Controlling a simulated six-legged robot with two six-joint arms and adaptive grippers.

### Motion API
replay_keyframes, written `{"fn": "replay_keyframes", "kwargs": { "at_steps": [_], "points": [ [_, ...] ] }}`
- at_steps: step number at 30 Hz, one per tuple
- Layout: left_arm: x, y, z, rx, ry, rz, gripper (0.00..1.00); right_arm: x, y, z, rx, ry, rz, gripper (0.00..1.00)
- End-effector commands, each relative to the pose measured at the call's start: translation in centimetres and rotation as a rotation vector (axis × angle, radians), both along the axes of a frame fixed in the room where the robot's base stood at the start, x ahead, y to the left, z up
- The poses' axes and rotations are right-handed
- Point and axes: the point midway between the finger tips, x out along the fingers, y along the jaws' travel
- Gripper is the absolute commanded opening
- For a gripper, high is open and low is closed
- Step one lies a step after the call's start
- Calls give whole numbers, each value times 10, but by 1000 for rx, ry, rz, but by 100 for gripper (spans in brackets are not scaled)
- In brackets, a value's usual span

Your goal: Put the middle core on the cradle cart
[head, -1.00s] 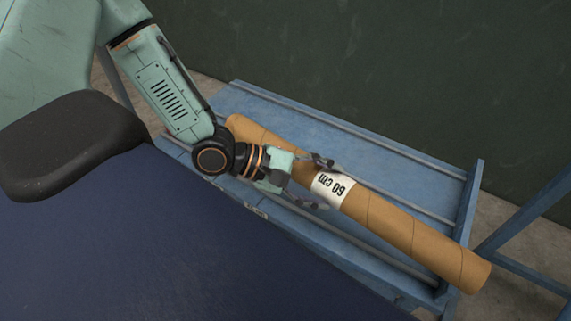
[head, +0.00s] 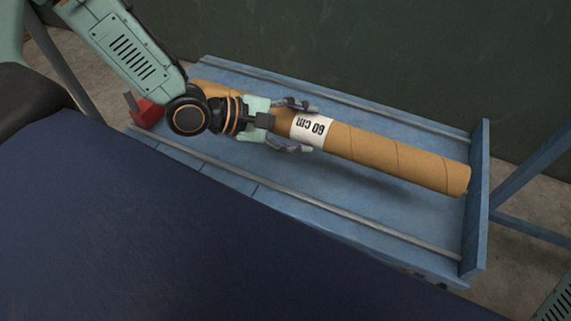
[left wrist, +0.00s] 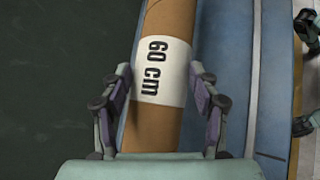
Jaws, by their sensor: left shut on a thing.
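A brown cardboard core (head: 395,156) with a white label reading "60 cm" is in my left gripper (head: 296,125). The fingers are shut across the core beside the label. The core also shows in the left wrist view (left wrist: 153,130), running between the two fingers. It lies lengthwise over the blue cradle cart (head: 335,188), with a shadow on the bed beneath its right part. Its right end is inside the cart's end board. I cannot tell whether its underside touches the bed. My right gripper is not seen in the head view.
The cart has metal rails along both long sides and a raised end board (head: 477,200) at the right. A red block (head: 148,112) is at its left end. A dark blue surface (head: 150,230) fills the lower left. A dark green wall (head: 400,50) stands behind.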

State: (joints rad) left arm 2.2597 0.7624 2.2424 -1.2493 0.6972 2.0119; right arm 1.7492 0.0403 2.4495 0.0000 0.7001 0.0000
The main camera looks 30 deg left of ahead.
Motion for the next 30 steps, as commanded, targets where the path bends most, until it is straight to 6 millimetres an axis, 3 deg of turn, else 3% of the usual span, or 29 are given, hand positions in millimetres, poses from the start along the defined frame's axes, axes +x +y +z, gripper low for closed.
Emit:
{"fn": "replay_keyframes", "kwargs": {
  "at_steps": [5, 13, 23, 30],
  "points": [
    [6, -3, -8, -1, -2, 18, 1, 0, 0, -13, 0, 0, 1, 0],
    [5, -4, -52, 0, 0, 18, 1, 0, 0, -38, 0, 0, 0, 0],
    [7, -1, -71, -2, -2, 19, 1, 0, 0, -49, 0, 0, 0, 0],
    [7, 0, -101, -2, -2, 19, 1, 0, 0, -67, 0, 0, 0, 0]
  ]
}}
